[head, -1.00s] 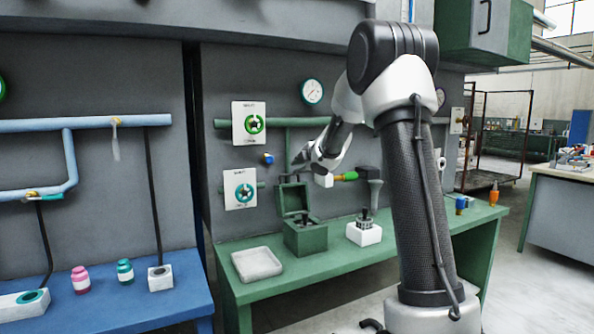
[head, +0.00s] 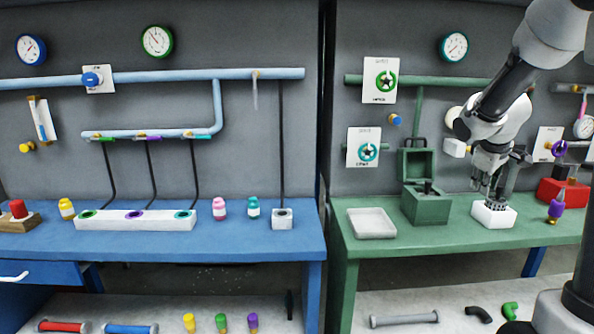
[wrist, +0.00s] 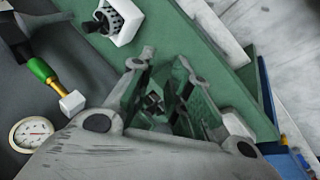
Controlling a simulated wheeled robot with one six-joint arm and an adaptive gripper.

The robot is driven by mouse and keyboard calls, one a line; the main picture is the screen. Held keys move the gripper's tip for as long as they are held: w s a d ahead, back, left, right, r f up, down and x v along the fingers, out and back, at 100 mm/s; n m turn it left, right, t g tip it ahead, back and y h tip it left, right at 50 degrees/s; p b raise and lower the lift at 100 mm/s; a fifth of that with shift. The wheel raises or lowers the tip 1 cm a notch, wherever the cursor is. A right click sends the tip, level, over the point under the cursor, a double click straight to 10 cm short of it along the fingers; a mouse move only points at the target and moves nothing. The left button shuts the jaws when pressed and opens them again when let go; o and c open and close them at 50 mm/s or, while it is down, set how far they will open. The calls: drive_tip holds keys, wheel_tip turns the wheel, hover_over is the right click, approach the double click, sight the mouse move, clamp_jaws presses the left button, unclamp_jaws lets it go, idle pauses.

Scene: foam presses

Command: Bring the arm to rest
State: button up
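My gripper (head: 490,170) hangs fingers down in the head view, in front of the wall and above the white block (head: 493,217) in the picture. In the wrist view its two fingers (wrist: 162,65) are spread, with nothing held between them. The green box (head: 425,206) with its lid up and a dark item inside stands on the green bench (head: 400,246). In the wrist view the box (wrist: 152,103) shows between and beyond the fingers, apart from them. My arm reaches in from the upper right.
A pale tray (head: 372,223) lies left of the box. A white-ended tool (head: 455,148) sticks out by my gripper; its green handle (wrist: 42,70) shows in the wrist view. The blue bench (head: 190,243) is left.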

drive_tip(key=s+a+r+m+y, duration=0.1)
drive_tip(key=s+a, duration=0.4)
drive_tip(key=s, duration=0.4)
drive_tip(key=s+a+r+m+y, duration=0.1)
drive_tip(key=s+a, duration=0.4)
drive_tip(key=s, duration=0.5)
drive_tip(key=s+a+r+m+y, duration=0.1)
drive_tip(key=s+a, duration=0.4)
drive_tip(key=s, duration=0.5)
drive_tip(key=shift+s+r+m+g+y, duration=0.25)
drive_tip(key=shift+r+m, duration=0.4)
drive_tip(key=shift+m, duration=0.45)
